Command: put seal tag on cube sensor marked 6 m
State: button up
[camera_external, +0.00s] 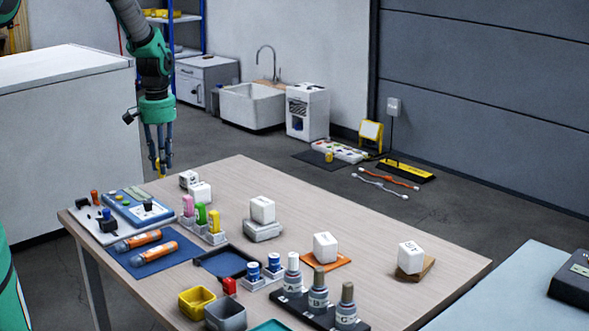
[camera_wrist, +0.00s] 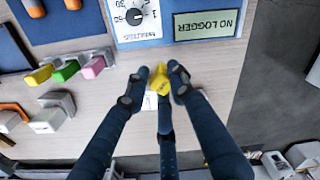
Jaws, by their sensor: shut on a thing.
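My gripper (camera_external: 160,165) hangs at the back left of the table, shut on a small yellow piece that looks like the seal tag. In the wrist view, the yellow tag (camera_wrist: 160,78) sits between the fingertips of my gripper (camera_wrist: 157,88). White cube sensors stand to the right in the external view: one on a grey base (camera_external: 262,209), one on an orange plate (camera_external: 325,247), one on a brown plate (camera_external: 411,256). Two small white blocks (camera_external: 200,192) stand near the back edge. The cubes' markings are too small to read surely; I cannot tell which says 6 m.
A blue instrument (camera_external: 118,203) stands at the table's left; its display reads NO LOGGER (camera_wrist: 208,24). Pink, green and yellow pieces (camera_external: 200,214) stand in holders. The back right surface is clear.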

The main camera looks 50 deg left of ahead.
send_over(189, 174)
jog(key=shift+w+f, duration=0.1)
jog(key=shift+f, duration=0.65)
dwell(0.5)
jog(key=shift+f, duration=1.75)
jog(key=shift+f, duration=0.15)
jog(key=o, duration=0.7)
jog(key=shift+o, duration=0.2)
